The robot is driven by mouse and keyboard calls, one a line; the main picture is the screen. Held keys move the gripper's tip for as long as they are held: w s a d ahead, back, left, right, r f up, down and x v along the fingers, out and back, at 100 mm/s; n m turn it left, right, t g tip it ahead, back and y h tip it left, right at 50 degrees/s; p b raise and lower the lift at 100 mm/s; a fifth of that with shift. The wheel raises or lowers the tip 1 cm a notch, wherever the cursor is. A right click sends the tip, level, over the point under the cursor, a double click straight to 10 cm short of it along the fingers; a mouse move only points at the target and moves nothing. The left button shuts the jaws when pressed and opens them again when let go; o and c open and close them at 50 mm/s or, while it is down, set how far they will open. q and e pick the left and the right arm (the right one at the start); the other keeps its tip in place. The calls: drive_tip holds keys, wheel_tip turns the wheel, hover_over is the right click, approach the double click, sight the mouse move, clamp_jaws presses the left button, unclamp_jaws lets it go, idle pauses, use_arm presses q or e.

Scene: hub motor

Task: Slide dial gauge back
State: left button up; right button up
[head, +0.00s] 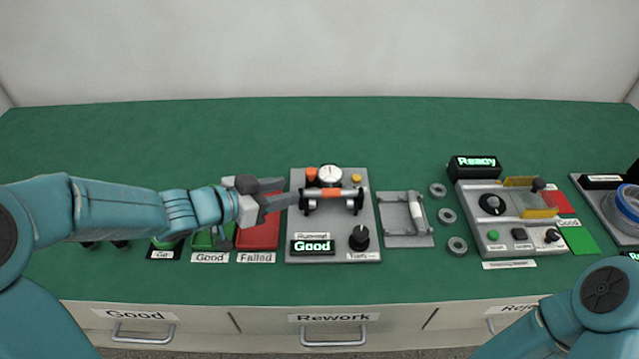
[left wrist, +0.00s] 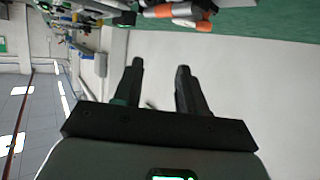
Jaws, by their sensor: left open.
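The dial gauge (head: 330,175) has a round white face and sits at the back of a grey test fixture (head: 370,225). An orange part (head: 311,175) is at its left, and a shaft with an orange middle (head: 331,192) lies across two supports in front of it. My left gripper (head: 284,192) is open, just left of the fixture, its fingers pointing right toward the shaft. In the left wrist view the open fingers (left wrist: 160,72) have nothing between them; an orange piece (left wrist: 160,12) shows beyond them. My right gripper is out of view.
The fixture's display (head: 312,246) reads "Good", with a black knob (head: 359,238) beside it. Green (head: 212,238) and red (head: 257,235) trays lie under my left arm. A grey cradle (head: 405,219), loose rings (head: 447,215) and a "Ready" station (head: 510,215) are rightward. The back of the bench is clear.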

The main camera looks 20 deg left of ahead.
use_arm(q)
drive_tip(key=a+f+n+y, duration=0.1)
drive_tip(key=a+y, duration=0.1)
drive_tip(key=a, duration=0.4)
drive_tip(key=b, duration=0.2)
approach(307, 174)
drive_tip(key=shift+n+t, duration=0.3)
drive_tip(key=shift+t, duration=0.1)
drive_tip(key=x, duration=0.8)
drive_tip(key=shift+d+f, duration=0.2)
drive_tip(key=shift+f, duration=0.2)
clamp_jaws()
